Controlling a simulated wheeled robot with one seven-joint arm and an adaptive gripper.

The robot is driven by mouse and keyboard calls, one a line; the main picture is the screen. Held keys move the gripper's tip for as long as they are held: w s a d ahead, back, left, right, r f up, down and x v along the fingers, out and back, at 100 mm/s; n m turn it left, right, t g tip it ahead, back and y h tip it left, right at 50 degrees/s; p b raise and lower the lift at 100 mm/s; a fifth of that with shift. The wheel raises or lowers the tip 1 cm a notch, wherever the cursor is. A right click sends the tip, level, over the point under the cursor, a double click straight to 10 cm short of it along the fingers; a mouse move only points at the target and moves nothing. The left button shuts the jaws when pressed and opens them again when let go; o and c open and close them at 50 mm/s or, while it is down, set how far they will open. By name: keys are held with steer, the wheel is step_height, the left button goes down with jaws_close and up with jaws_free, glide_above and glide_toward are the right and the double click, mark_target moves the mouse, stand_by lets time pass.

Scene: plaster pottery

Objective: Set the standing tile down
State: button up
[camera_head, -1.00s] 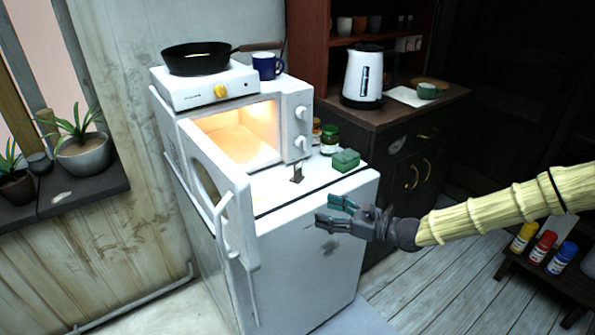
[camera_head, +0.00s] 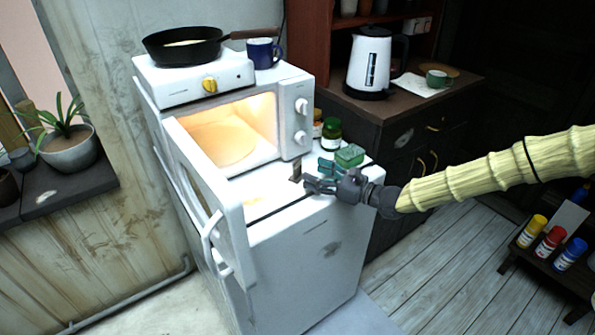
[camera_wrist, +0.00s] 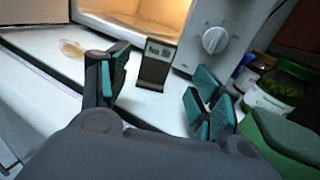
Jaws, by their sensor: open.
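The standing tile (camera_head: 296,172) is a small dark upright piece on the white fridge top, in front of the open microwave. In the wrist view the tile (camera_wrist: 156,62) stands nearly upright, dark grey-brown with a pale marking near its top. My gripper (camera_head: 317,177) is open, with teal-padded fingers, just right of the tile in the head view. In the wrist view the tile shows ahead, between the spread fingers of the gripper (camera_wrist: 160,88). The fingers look apart from it, and nothing is held.
A green sponge-like block (camera_head: 350,155) lies close beside my gripper. Jars (camera_head: 331,133) stand behind it. The microwave door (camera_head: 206,180) hangs open at the left. A frying pan (camera_head: 183,46) and blue mug (camera_head: 263,53) are above. The fridge top left of the tile is mostly clear.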

mark_target(298, 166)
steer(key=shift+w+a+r, duration=0.15)
steer(key=shift+w+a, duration=0.05)
steer(key=shift+a, duration=0.25)
steer(key=shift+p+x, duration=0.75)
steer(key=shift+x, duration=1.55)
steer(key=shift+s, duration=0.1)
steer(key=c, duration=1.2)
